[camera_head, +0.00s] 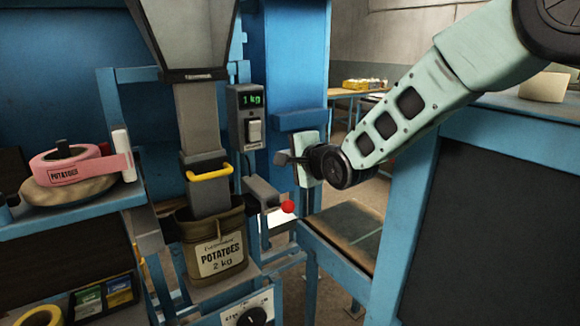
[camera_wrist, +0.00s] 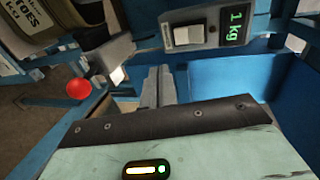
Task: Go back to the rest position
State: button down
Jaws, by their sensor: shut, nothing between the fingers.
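My gripper (camera_head: 285,159) is at the end of my pale green arm, which reaches in from the upper right in the head view. It points left, in front of the blue frame, just right of the switch box (camera_head: 246,117) reading "1 kg". In the wrist view the fingers (camera_wrist: 158,86) are together with nothing between them. The switch box also shows in the wrist view (camera_wrist: 192,33). A potato sack (camera_head: 215,245) labelled "POTATOES 2 kg" hangs open under the filling spout, apart from my gripper.
A lever with a red ball (camera_head: 288,207) sticks out below my gripper. A yellow handle (camera_head: 209,172) is on the spout. A pink label roll (camera_head: 72,165) lies on the left shelf. A blue bench with a dark panel (camera_head: 490,235) stands at the right, below my arm.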

jog(key=shift+s+d, duration=0.4)
jog(key=shift+s, duration=0.2)
jog(key=s+d+f+n+g+h, duration=0.2)
jog(key=s+d+f+n+g, duration=0.1)
jog(key=s, duration=1)
jog(key=s+d+f+n+g+h, duration=0.3)
jog(key=s+d+n+g, duration=0.2)
jog(key=s, duration=0.9)
jog(key=s+d+f+n+g+h, duration=0.2)
jog(key=s+d+n, duration=0.5)
jog(key=s+n, duration=0.4)
jog(key=s+f+g, duration=0.1)
jog(key=s+g, duration=0.1)
jog(key=s, duration=0.1)
jog(key=shift+f+g+h, duration=0.15)
jog(key=shift+g+h, duration=0.15)
jog(key=shift+h, duration=0.1)
